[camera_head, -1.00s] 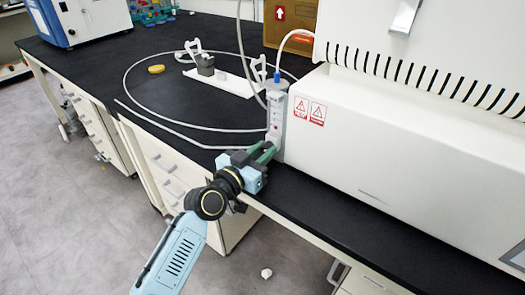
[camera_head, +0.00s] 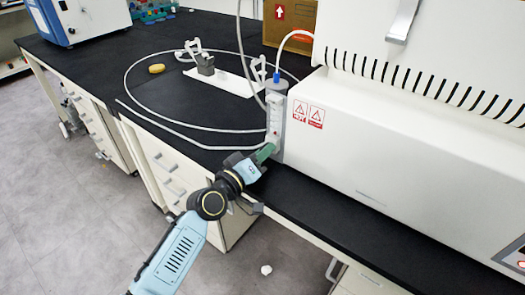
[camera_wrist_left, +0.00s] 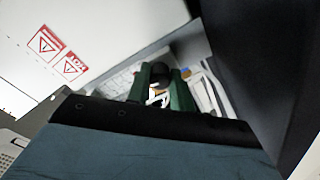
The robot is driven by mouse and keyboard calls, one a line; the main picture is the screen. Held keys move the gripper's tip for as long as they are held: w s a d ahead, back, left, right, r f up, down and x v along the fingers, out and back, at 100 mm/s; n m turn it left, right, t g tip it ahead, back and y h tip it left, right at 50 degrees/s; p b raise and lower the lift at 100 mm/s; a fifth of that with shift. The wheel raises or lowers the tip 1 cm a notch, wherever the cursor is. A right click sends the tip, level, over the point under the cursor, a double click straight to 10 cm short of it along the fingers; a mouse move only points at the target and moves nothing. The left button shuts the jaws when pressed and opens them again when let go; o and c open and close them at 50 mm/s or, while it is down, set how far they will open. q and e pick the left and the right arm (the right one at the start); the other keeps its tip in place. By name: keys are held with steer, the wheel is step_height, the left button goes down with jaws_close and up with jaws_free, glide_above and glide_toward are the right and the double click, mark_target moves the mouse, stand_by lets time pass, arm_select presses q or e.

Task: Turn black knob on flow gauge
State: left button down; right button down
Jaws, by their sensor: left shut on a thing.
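The flow gauge (camera_head: 275,112) is a slim grey upright unit at the left end of the large white machine, standing at the bench's front edge. My left gripper (camera_head: 268,149) is at the lower part of the gauge, its green fingers touching its front. In the left wrist view, the green fingers of my left gripper (camera_wrist_left: 164,86) are closed on the round black knob (camera_wrist_left: 161,74), which shows between their tips. In the head view the knob is hidden by the fingers. My right gripper is not in view.
The white freeze dryer (camera_head: 400,160) with red warning labels fills the right side. A thin hose (camera_head: 135,75) loops over the black bench (camera_head: 100,70). A white stand (camera_head: 222,80) and a yellow item (camera_head: 156,69) lie behind. Open floor is at the lower left.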

arm_select(q)
steer(key=shift+n, duration=0.8)
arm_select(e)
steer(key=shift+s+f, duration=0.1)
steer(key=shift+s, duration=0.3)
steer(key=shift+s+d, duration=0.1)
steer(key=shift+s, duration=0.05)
arm_select(q)
steer(key=c, duration=1.2)
jaws_free()
steer(key=shift+c, duration=0.2)
steer(key=p+v, duration=0.1)
steer(key=v, duration=1.2)
steer(key=shift+s+p, duration=0.2)
steer(key=shift+p, duration=0.1)
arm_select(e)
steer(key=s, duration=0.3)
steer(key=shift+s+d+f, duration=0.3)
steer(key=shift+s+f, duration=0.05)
